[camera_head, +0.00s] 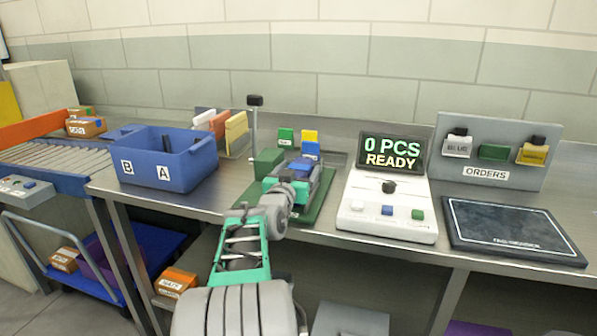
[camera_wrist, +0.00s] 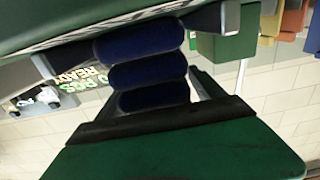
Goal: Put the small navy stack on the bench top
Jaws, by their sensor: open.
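The small navy stack shows in the wrist view as three rounded, dark navy rolls (camera_wrist: 147,72) lying against one another. It sits between green parts of the green-based fixture, whose base (camera_head: 318,207) shows on the bench in the head view. My gripper (camera_head: 298,170) is over this fixture in the head view and hides much of it. In the wrist view my gripper (camera_wrist: 138,45) is open, with dark fingers either side of the stack; I cannot tell whether they touch it. The steel bench top (camera_head: 210,203) is bare to the left of the fixture.
A blue bin (camera_head: 190,168) marked B and A stands left. A white counter (camera_head: 386,222) reading "0 PCS READY" stands right of the fixture, then a dark pad (camera_head: 510,228) and an ORDERS board (camera_head: 480,176). A thin post (camera_head: 254,130) rises behind the fixture.

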